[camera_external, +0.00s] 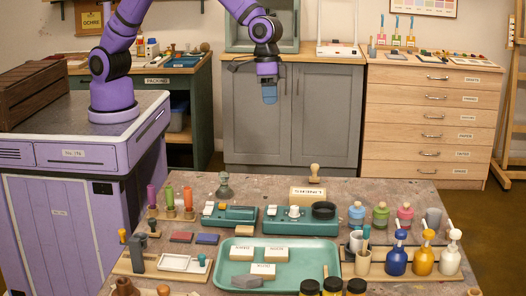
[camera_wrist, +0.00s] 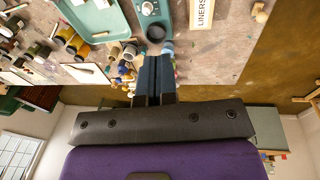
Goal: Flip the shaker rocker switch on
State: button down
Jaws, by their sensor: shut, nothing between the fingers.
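Two teal bench units stand mid-table in the external view: a left one (camera_external: 236,216) with pale parts on top, and a right one (camera_external: 290,227) with a white knob and a round black top. I cannot tell for sure which is the shaker, and its rocker switch is too small to make out. Part of a teal unit (camera_wrist: 151,30) shows at the top of the wrist view. My gripper (camera_external: 269,100) hangs above and behind the table, pointing down, well apart from both units. Its blue fingers (camera_wrist: 152,62) are together and empty.
A teal tray (camera_external: 236,282) with labelled blocks lies in front of the units. A LINERS box (camera_external: 315,196) stands behind the right unit. Bottles (camera_external: 381,216) and pump dispensers (camera_external: 396,261) crowd the right side. Stoppered vials (camera_external: 169,198) stand at the left. Air around my gripper is clear.

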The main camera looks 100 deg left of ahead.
jog(key=g, duration=0.1)
send_over(272, 211)
jog(key=a, duration=0.2)
notch_tip(272, 211, down, 13)
jog(key=shift+a, duration=0.2)
jog(key=shift+r, duration=0.1)
jog(key=f, duration=0.4)
jog(key=d+f, duration=0.1)
jog(key=f, duration=0.4)
jog(key=d+f, duration=0.1)
jog(key=f, duration=0.4)
jog(key=shift+d+f+y, duration=0.15)
jog(key=shift+f+y, duration=0.05)
jog(key=shift+y, duration=0.2)
